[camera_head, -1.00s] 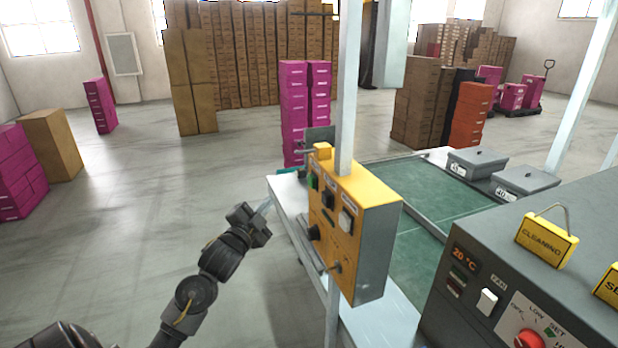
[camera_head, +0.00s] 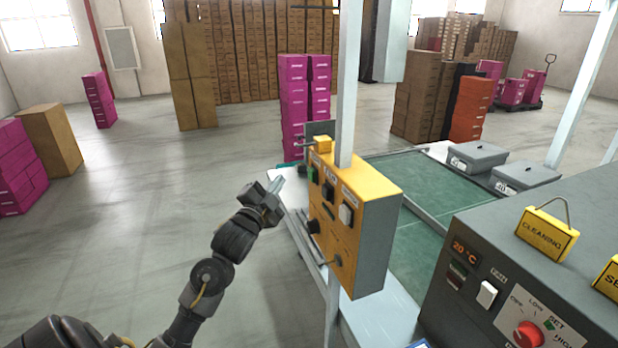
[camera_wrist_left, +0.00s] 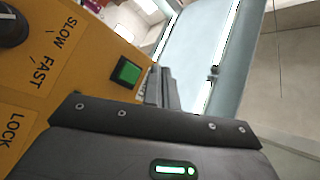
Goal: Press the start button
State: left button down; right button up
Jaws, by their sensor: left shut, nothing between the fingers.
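The yellow control box (camera_head: 352,225) is fixed to a pale upright post. On its face is a green square button (camera_head: 313,174), near the top left edge. In the left wrist view the green button (camera_wrist_left: 127,71) shows clearly, near the "SLOW FAST" label and a black knob. My left gripper (camera_head: 279,184) is shut and empty. It is just left of the box, its tips pointing toward the green button, with a gap between them in the head view. In the wrist view the fingers (camera_wrist_left: 165,90) are beside the button. My right gripper is not in view.
A green conveyor (camera_head: 415,200) with a pale frame lies behind the box. A grey machine (camera_head: 470,325) with a red knob stands at the right, a yellow "CLEANING" sign (camera_head: 546,236) on it. Open floor lies to the left. Other knobs and switches sit close to the button.

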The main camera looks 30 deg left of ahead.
aim_at(312, 174)
pick_arm(q)
jog(key=shift+w+d+b, duration=0.2)
jog(key=shift+w+d, duration=0.55)
jog(key=shift+w, duration=0.35)
jog(key=shift+w+d+b, duration=0.15)
jog(key=shift+w+d, duration=0.55)
jog(key=shift+w, duration=0.35)
jog(key=shift+w+d, duration=0.1)
dwell(0.4)
jog(key=shift+w+d, duration=0.15)
jog(key=shift+w, duration=0.05)
